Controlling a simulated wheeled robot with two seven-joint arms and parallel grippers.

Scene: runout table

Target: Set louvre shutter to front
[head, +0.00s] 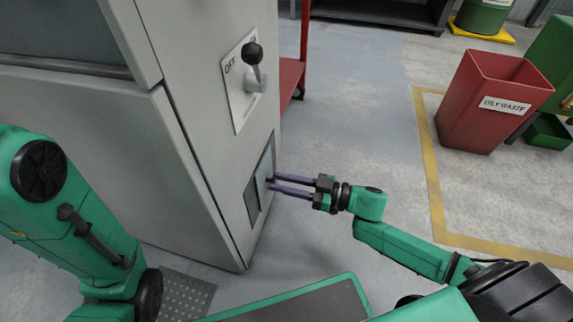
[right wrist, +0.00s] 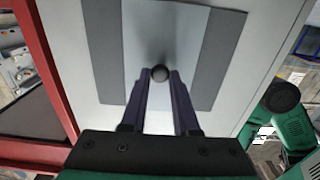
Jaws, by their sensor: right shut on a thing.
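The louvre shutter is a pale plate (head: 262,186) with a round dark knob, set over a dark grey panel (head: 251,203) low on the cabinet's side face. In the right wrist view the pale plate (right wrist: 165,30) has dark strips showing on both its left and right, so it sits near the middle. My right gripper (head: 271,182) has its purple fingers at the plate, shut on the knob (right wrist: 160,73). In the head view the fingers and angle hide most of the knob. My left arm shows at the left, but its gripper is not in view.
A grey cabinet (head: 110,140) fills the left. An OFF-marked lever switch (head: 253,55) with a black ball juts out above the shutter. A red cart (head: 291,75) stands behind the cabinet. A red oily waste bin (head: 485,105) stands at right; the floor between is clear.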

